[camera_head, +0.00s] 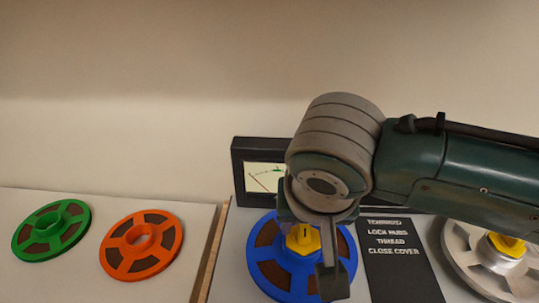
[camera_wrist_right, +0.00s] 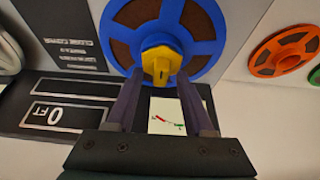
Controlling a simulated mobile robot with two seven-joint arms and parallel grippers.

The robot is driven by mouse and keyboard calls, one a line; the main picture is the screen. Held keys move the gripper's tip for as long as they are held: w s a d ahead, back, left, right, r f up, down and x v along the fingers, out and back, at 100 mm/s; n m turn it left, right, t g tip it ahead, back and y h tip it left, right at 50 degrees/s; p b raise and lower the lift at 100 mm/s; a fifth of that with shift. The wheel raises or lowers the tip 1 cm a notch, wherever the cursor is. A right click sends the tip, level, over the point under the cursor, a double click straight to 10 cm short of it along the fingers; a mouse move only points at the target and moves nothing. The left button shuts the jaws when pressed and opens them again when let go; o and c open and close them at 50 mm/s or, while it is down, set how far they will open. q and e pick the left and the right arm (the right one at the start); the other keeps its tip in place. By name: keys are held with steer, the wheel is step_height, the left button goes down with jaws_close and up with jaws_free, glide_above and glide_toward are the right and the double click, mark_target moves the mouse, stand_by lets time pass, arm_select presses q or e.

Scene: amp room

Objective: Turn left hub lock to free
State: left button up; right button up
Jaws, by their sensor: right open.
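The left hub lock is a yellow knob (camera_head: 303,240) at the centre of a blue reel (camera_head: 265,278). In the right wrist view the knob (camera_wrist_right: 160,60) carries a small dark mark, and the blue reel (camera_wrist_right: 208,48) surrounds it. My right gripper (camera_head: 322,265) is open above the blue reel, close to the knob. In the right wrist view its fingertips (camera_wrist_right: 159,75) stand to either side of the knob's near part; whether they touch it I cannot tell. My left gripper is out of view.
A second yellow knob (camera_head: 507,245) sits on a silver reel (camera_head: 465,250) at right. A black panel (camera_head: 397,270) with white lettering lies between the reels. A meter (camera_head: 262,178) stands behind. Green (camera_head: 50,231) and orange (camera_head: 141,246) reels lie at left.

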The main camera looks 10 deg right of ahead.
jaws_close()
stand_by(0.3)
stand_by(0.4)
